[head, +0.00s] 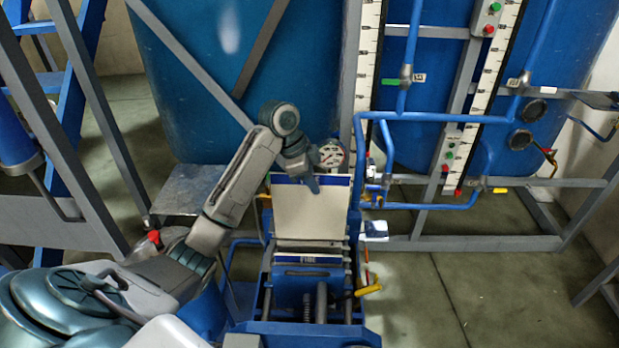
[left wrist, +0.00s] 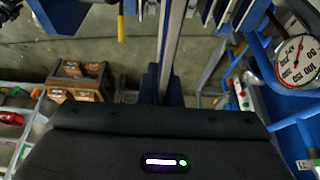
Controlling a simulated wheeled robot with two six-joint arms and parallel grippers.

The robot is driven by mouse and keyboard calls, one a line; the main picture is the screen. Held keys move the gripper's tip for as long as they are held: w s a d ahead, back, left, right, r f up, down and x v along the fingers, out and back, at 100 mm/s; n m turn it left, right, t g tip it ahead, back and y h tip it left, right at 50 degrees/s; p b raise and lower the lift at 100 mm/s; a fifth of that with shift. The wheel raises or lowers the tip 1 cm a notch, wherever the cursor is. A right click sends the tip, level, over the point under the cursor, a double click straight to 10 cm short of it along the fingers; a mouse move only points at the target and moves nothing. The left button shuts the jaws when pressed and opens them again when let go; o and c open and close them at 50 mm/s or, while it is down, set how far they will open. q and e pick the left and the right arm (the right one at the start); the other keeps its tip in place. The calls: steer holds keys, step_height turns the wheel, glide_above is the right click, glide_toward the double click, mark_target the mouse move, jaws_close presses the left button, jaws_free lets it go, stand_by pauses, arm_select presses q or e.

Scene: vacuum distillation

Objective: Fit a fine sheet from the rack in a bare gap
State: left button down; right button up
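A cream sheet (head: 300,212) with a blue top edge stands upright at the far part of a blue press-like frame (head: 300,325). My left gripper (head: 313,184) is over its top edge in the head view. In the left wrist view, my left gripper (left wrist: 164,88) has its dark fingers close on both sides of a thin grey sheet edge, seen edge-on. Just below the sheet, a blue and white strip (head: 309,259) bears a label that seems to read FINE. I cannot tell which gap is bare. My right gripper is not in view.
A round gauge (head: 331,154) stands close to the right of my left gripper. A yellow-handled lever (head: 368,290) sticks out on the frame's right. Blue pipes (head: 440,118) and tanks stand behind. A crate with brown boxes (left wrist: 80,82) shows in the left wrist view. Floor is clear at right.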

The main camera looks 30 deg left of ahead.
arm_select(q)
steer(key=b, duration=0.4)
glide_above(312, 246)
steer(key=s, duration=0.1)
step_height(312, 246, down, 5)
steer(key=f+b, duration=0.2)
steer(key=f, duration=0.4)
steer(key=f+b, duration=0.2)
steer(key=f, duration=0.4)
steer(key=f+b, duration=0.2)
steer(key=f, duration=0.4)
steer(key=shift+s+d+b, duration=0.15)
steer(key=shift+d+b, duration=0.15)
steer(key=shift+f, duration=0.8)
